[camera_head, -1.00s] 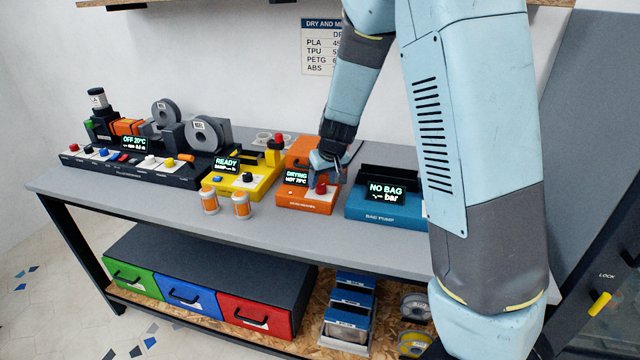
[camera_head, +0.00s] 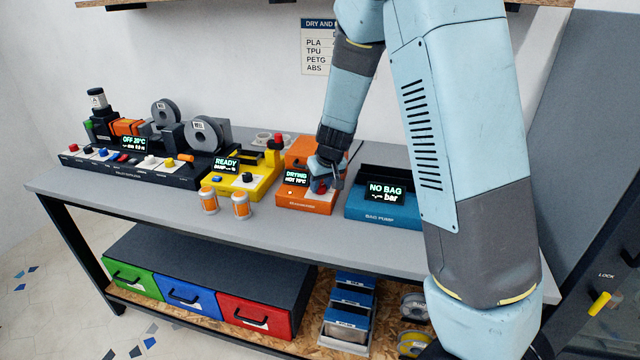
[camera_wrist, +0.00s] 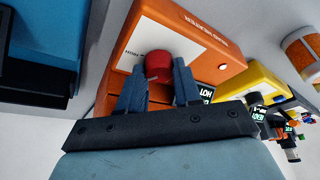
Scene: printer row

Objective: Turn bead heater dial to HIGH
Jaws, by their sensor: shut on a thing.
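The orange bead heater (camera_head: 303,207) stands on the bench between the yellow machine and the blue bag pump. Its display (camera_head: 296,178) reads DRYING, with a second line starting HOT. My gripper (camera_head: 322,180) is at its front right, over the red dial (camera_head: 319,188). In the wrist view the heater appears upside down, and the red dial (camera_wrist: 158,64) sits between my two fingers. My gripper (camera_wrist: 160,72) is shut on the dial. The dial's pointer and most of its scale marks are hidden or too small to read.
The blue bag pump (camera_head: 383,212) stands close on the right, its display reading NO BAG. The yellow machine (camera_head: 240,188), reading READY, is close on the left. Two orange-and-white canisters (camera_head: 241,206) stand near the bench's front edge.

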